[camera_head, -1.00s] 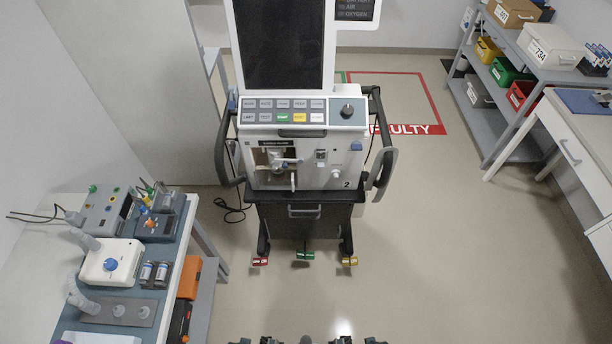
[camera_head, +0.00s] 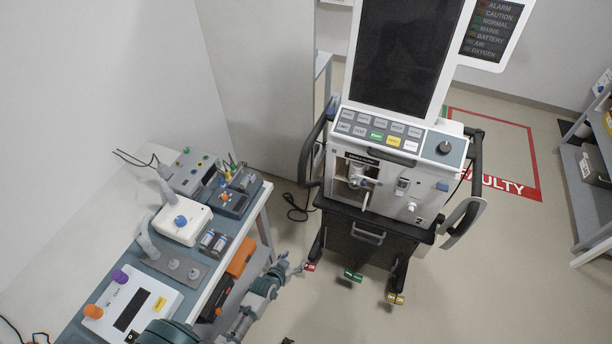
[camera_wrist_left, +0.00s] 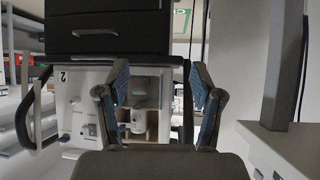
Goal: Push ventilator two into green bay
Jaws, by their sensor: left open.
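Ventilator two (camera_head: 385,190), a white unit marked 2 on a dark wheeled cart, stands upright right of centre in the head view. It has a dark screen and black side handles (camera_head: 318,140). Red (camera_head: 309,267), green (camera_head: 353,276) and yellow (camera_head: 396,298) pedals are at its base. My left gripper (camera_head: 298,265) is low at the cart's front left, looking close to the red pedal; I cannot tell if they touch. In the left wrist view its fingers (camera_wrist_left: 162,85) are apart and empty, with the ventilator (camera_wrist_left: 85,105) upside down beyond.
A bench (camera_head: 150,235) with devices fills the lower left. A red floor outline (camera_head: 537,150) marked FAULTY lies behind the ventilator. A grey shelf (camera_head: 590,190) stands at the right edge. Floor (camera_head: 500,270) right of the cart is clear.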

